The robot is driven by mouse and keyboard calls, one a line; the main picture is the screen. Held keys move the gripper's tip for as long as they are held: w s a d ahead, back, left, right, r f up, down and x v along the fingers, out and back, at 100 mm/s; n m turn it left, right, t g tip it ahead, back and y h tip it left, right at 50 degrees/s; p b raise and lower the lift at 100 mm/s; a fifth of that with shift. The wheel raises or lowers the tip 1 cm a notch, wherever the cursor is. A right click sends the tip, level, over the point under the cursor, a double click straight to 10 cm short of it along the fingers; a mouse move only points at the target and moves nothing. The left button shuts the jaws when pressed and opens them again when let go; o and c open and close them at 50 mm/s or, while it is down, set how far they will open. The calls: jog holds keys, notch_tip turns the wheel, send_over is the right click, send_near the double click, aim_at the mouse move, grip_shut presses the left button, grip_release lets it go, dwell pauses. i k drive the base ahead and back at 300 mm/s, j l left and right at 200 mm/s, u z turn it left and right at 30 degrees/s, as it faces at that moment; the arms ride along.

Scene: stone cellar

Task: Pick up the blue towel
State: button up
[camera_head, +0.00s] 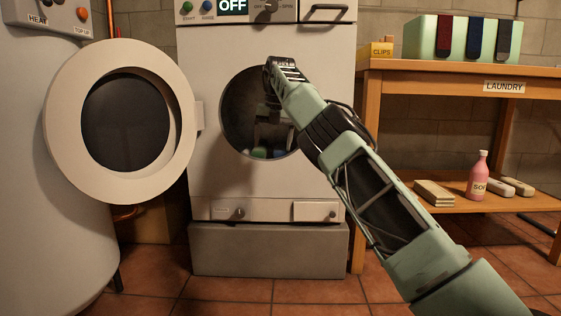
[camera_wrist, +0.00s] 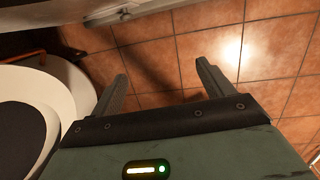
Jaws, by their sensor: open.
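The open washing machine (camera_head: 208,165) stands in the middle of the head view. Low in its round drum opening lie a green item (camera_head: 258,152) and a bluish item (camera_head: 279,154); they are small and partly hidden, so I cannot tell if the bluish one is the towel. A dark blue cloth strip (camera_head: 475,38) hangs on the front of the green bin (camera_head: 427,40) at the upper right. My gripper (camera_wrist: 162,68) is open and empty, pointing down in front of the drum opening. In the wrist view only floor tiles show between its fingers.
The round door (camera_head: 60,130) is swung open to the left, beside a white tank (camera_head: 30,230). A wooden table (camera_head: 440,68) at right carries the bin and a clips box (camera_head: 376,50). A pink bottle (camera_head: 477,178) stands on its lower shelf. The tiled floor in front is clear.

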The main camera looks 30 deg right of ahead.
aim_at(279, 150)
jog(key=i+l, duration=0.85)
